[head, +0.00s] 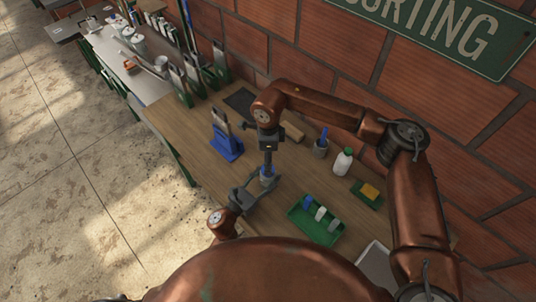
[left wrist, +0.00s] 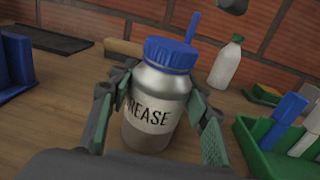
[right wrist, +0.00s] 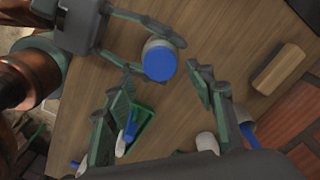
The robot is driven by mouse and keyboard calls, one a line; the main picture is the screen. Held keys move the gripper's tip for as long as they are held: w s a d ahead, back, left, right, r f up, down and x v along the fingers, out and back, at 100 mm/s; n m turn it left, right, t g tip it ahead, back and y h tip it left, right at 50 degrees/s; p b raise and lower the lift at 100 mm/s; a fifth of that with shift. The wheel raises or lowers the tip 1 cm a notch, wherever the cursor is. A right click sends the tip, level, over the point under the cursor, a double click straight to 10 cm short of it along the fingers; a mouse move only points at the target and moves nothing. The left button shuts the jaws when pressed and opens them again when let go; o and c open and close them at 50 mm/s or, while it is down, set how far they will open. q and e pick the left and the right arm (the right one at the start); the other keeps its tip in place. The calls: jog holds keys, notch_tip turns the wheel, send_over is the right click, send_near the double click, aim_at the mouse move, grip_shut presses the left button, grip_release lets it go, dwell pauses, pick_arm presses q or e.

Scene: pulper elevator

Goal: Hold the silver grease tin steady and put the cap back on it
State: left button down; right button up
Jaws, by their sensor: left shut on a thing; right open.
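The silver grease tin (left wrist: 155,105) stands upright on the wooden bench, its label facing the left wrist camera. The blue cap (left wrist: 171,53) sits on its mouth and looks level; I cannot tell how tightly it is on. From above, the cap (right wrist: 160,63) hides most of the tin. My left gripper (head: 260,187) is shut around the tin's body, one finger on each side. My right gripper (right wrist: 162,82) is open and empty, pointing down above the capped tin. Its fingers are apart from the cap. In the head view it partly hides the tin.
A green tray (head: 296,228) with several small items lies right of the tin. A blue stand (head: 226,146) is to the left. Behind are a wooden block (head: 293,131), a cup (head: 320,149), a white bottle (head: 343,163) and a yellow sponge (head: 370,190). A brick wall bounds the bench.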

jog(key=shift+f, duration=2.5)
jog(key=c, duration=1.2)
jog(key=o, duration=1.3)
jog(key=shift+o, duration=0.2)
notch_tip(320, 180, up, 12)
